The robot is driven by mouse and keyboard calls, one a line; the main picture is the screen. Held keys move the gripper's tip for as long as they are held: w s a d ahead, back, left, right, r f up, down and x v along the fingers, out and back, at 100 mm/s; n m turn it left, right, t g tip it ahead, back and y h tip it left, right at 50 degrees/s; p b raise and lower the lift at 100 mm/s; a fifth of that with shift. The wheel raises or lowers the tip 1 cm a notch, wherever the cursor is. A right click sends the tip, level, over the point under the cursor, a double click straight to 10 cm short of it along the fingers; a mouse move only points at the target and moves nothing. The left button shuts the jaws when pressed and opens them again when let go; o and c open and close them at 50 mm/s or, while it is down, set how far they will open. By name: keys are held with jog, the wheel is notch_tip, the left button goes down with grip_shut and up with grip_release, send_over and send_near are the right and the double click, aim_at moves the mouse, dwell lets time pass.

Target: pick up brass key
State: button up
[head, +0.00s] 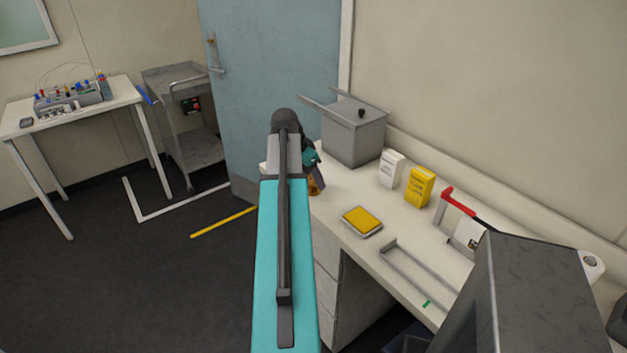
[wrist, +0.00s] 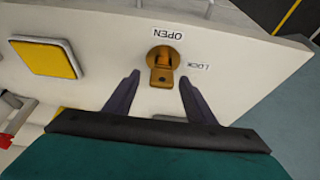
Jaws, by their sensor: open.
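The brass key (wrist: 162,76) shows in the wrist view as an orange-brown piece with a round top and a flat tab with a small hole. It sits at the white counter surface between an OPEN label (wrist: 178,35) and a LOCK label (wrist: 198,67). My gripper (wrist: 160,77) is open, its two dark fingers apart on either side of the key's tab, with gaps showing. In the head view an orange-brown bit (head: 314,187) shows beside my gripper, mostly hidden by my arm.
A yellow-topped pad (head: 362,220) lies on the counter (head: 335,205), also in the wrist view (wrist: 45,58). A grey lidded box (head: 353,138), white carton (head: 391,168), yellow carton (head: 420,187) and metal handle frame (head: 415,268) stand nearby. A blue door (head: 262,80) is behind.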

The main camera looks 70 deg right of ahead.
dwell(0.3)
jog(key=c, duration=1.2)
jog(key=shift+r+b, duration=0.7)
jog(key=shift+r, duration=0.95)
jog(key=a+b, duration=0.1)
jog(key=a, duration=0.4)
jog(key=a+r+b, duration=0.1)
jog(key=a, duration=0.4)
jog(key=a+b, duration=0.1)
jog(key=a, duration=0.5)
jog(key=shift+s+r, duration=0.25)
jog(key=shift+r, duration=0.1)
